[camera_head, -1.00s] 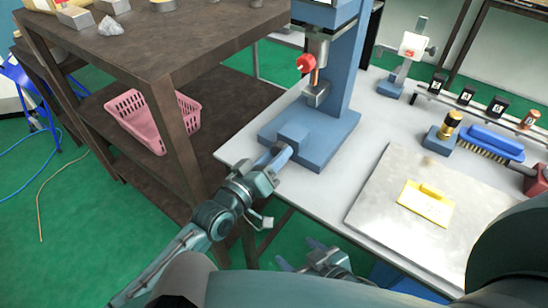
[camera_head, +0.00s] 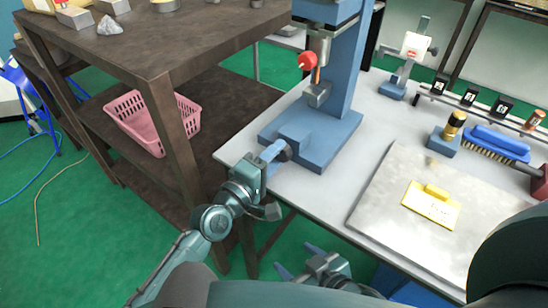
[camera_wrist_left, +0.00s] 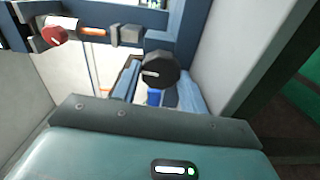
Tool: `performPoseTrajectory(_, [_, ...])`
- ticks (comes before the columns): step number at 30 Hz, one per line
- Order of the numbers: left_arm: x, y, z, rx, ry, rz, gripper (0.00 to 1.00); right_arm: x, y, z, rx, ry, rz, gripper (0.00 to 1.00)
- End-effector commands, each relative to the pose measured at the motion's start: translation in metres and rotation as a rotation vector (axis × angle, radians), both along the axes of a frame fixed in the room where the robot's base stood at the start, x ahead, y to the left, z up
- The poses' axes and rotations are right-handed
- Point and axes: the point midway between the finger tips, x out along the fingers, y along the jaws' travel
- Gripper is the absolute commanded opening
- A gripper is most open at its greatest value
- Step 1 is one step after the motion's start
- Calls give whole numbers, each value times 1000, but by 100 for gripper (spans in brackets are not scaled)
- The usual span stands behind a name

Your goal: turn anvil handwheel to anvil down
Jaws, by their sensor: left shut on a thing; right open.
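A blue press (camera_head: 345,70) stands on the grey table's near left corner, with a vertical ram and a small metal block (camera_head: 317,95) above its base (camera_head: 327,145). The dark round anvil handwheel (camera_head: 285,150) sits on the base's left side. In the left wrist view the handwheel (camera_wrist_left: 160,70) faces me, with a white line pointing left. My left gripper (camera_head: 274,151) is shut on the handwheel, its blue fingers at either side of it. My right gripper (camera_head: 298,262) is open and empty, low in front of the table's front edge.
A red ball knob (camera_head: 307,60) sits on the press. A brown shelf with a pink basket (camera_head: 155,120) stands left, close to my left arm.

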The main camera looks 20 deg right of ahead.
Motion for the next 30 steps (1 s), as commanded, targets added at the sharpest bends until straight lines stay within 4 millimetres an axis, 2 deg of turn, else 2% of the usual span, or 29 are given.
performPoseTrajectory(9, [0,0,0,-55,67,1,20,1,1,1,3,-4,2,64])
performPoseTrajectory(22, [0,0,1,-61,74,1,20,2,2,2,7,-7,-2,64])
performPoseTrajectory(23, [0,0,1,-61,74,1,44,2,2,2,7,-7,-3,64])
performPoseTrajectory(30, [0,0,0,-59,74,0,63,3,2,3,9,-8,-5,64])
